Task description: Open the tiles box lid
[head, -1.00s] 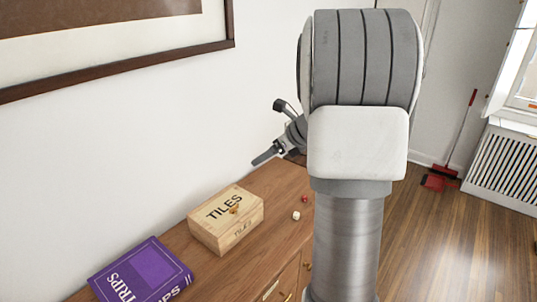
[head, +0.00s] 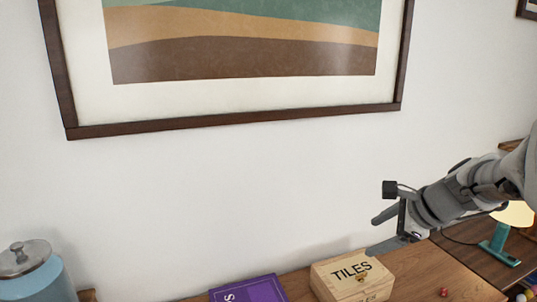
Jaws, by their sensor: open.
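The tiles box (head: 335,283) is a light wooden box with "TILES" in dark letters on its lid and a small brass-coloured clasp at the front edge. It sits on the wooden cabinet top at the bottom of the head view, with its lid shut and its lower front cut off by the frame. My gripper (head: 383,233) is open and empty, above and to the right of the box's far side. It looks apart from the box, though the exact gap is hard to tell.
A purple book (head: 250,290) lies left of the box. A red die (head: 444,292) is on the cabinet to the right. A blue jar (head: 35,280) stands far left, and a teal lamp (head: 500,245) far right. A framed picture (head: 240,121) hangs on the wall behind.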

